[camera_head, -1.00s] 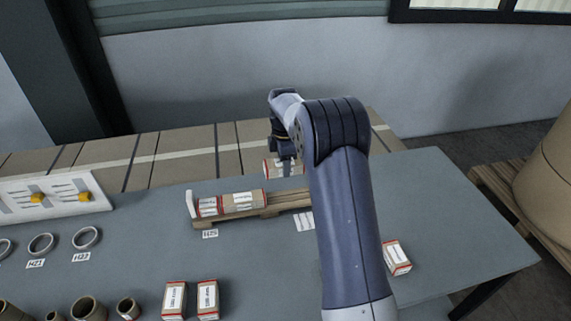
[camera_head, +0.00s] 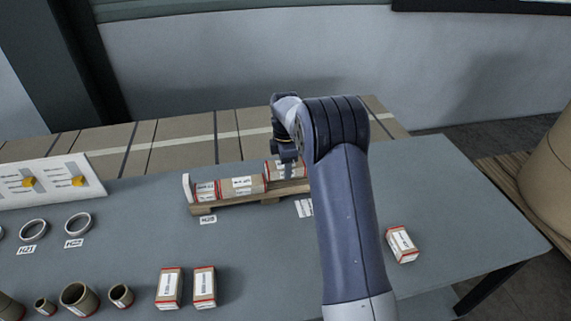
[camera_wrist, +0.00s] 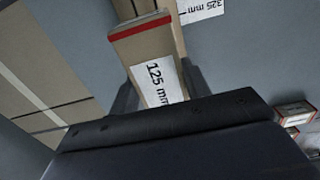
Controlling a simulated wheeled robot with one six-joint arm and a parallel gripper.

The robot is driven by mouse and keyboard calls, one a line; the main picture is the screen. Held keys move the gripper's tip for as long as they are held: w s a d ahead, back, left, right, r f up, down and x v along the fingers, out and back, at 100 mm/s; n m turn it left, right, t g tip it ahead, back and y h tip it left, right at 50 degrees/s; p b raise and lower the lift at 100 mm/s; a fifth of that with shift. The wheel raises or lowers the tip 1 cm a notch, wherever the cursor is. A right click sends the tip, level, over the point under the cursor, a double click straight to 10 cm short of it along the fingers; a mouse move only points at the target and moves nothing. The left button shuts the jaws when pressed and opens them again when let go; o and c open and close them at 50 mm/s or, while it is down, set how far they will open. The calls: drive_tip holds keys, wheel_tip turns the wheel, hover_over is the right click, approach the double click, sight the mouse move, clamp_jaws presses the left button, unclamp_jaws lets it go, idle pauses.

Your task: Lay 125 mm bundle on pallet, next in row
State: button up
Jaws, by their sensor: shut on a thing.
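My gripper (camera_head: 287,158) is shut on a kraft bundle with red edges (camera_head: 277,171). Its label reads 125 mm in the wrist view (camera_wrist: 150,82), where the fingers stand on either side of it. The wooden pallet (camera_head: 232,203) lies on the grey table with a white end stop (camera_head: 187,187) at its left. Two bundles lie in a row on it, a short one (camera_head: 206,191) by the stop and a longer one (camera_head: 240,187) beside it. The held bundle is at the right end of this row, over the pallet. Whether it touches the pallet is hidden.
Two boxes (camera_head: 169,288) (camera_head: 204,287) stand at the front, and another box (camera_head: 401,244) lies at right. Rings (camera_head: 79,224) and brown cores (camera_head: 79,297) are at left. A white board (camera_head: 52,184) stands behind the rings. A card reading 325 mm (camera_wrist: 200,8) lies by the pallet.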

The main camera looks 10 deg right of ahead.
sight(285, 184)
drive_tip(key=shift+f, duration=0.1)
idle(0.3)
drive_tip(key=shift+f+b, duration=1.3)
drive_tip(key=shift+f, duration=0.9)
drive_tip(key=shift+f, duration=0.15)
drive_tip(key=o, duration=1.4)
wheel_tip(285, 184, up, 11)
drive_tip(key=shift+f+b, duration=0.1)
drive_tip(key=shift+b, duration=0.55)
drive_tip(key=shift+f, duration=0.1)
wheel_tip(285, 184, down, 10)
drive_tip(key=shift+r+p, duration=0.1)
drive_tip(key=shift+p, duration=0.75)
drive_tip(key=shift+r, duration=0.1)
